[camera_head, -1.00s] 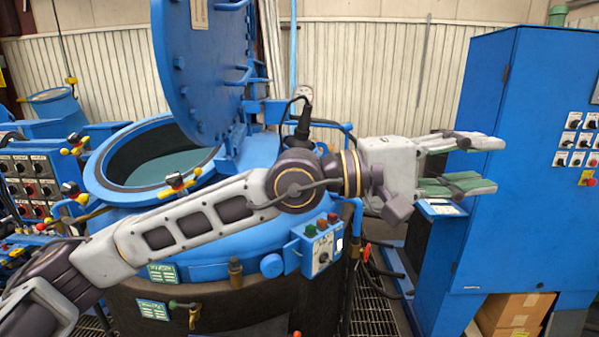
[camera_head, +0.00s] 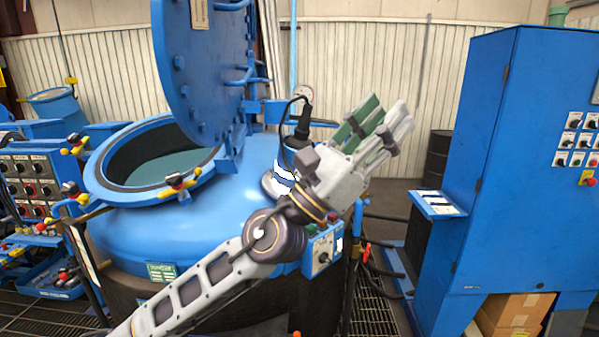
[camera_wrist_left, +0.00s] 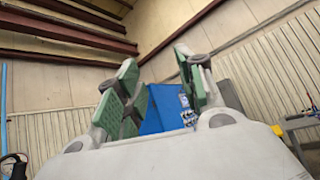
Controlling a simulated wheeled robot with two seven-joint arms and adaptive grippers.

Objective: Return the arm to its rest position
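My left arm comes in from the lower left of the head view, in front of the blue pit furnace (camera_head: 130,222). My left gripper (camera_head: 386,112) points up and to the right, in front of the pale wall between the furnace and the blue cabinet. Its green-padded fingers are apart with nothing between them. The left wrist view shows the same open fingers (camera_wrist_left: 160,88), with the blue cabinet (camera_wrist_left: 162,108) far behind the gap. My right gripper is in neither view.
The furnace lid (camera_head: 203,70) stands raised beside the open round mouth (camera_head: 160,168). A small control box (camera_head: 322,252) sits close behind my forearm. The tall blue cabinet (camera_head: 520,170) with knobs stands at the right. A control panel (camera_head: 30,185) is at the left.

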